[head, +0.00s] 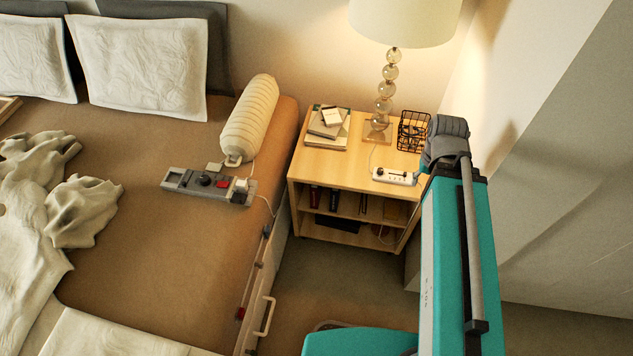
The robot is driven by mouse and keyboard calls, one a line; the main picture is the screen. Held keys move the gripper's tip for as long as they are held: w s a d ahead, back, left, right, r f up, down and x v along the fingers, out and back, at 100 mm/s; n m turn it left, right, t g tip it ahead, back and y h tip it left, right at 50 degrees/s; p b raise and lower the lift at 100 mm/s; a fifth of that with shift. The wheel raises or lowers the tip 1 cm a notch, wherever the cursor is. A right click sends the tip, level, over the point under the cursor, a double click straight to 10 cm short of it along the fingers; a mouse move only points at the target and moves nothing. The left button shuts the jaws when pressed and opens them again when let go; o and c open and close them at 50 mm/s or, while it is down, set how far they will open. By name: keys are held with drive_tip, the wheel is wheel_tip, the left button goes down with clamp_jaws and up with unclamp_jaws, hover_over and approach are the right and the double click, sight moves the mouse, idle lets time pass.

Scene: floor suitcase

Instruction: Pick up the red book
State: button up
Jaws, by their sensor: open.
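I cannot clearly make out a red book. A small stack of books (326,138) with pale and grey covers lies on top of the wooden nightstand (352,162), with a small white item on it. Several dark upright items, perhaps book spines (335,199), stand in the nightstand's open shelf. One of them looks dark reddish (363,204), but it is too small and shaded to tell what it is. My teal arm rises at the right, with a grey joint at its top beside the nightstand. My gripper's fingers do not show.
A lamp (385,88), a black wire basket (413,132) and a white power strip (395,176) stand on the nightstand. The bed (165,245) fills the left, bearing a white bolster (249,118) and a grey device (209,186). Some floor (330,275) is clear before the nightstand.

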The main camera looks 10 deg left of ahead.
wheel_tip(320, 180, up, 21)
drive_tip(key=p, duration=1.9)
drive_tip(key=shift+f, duration=0.2)
drive_tip(key=shift+o, duration=0.4)
drive_tip(key=shift+a, duration=0.1)
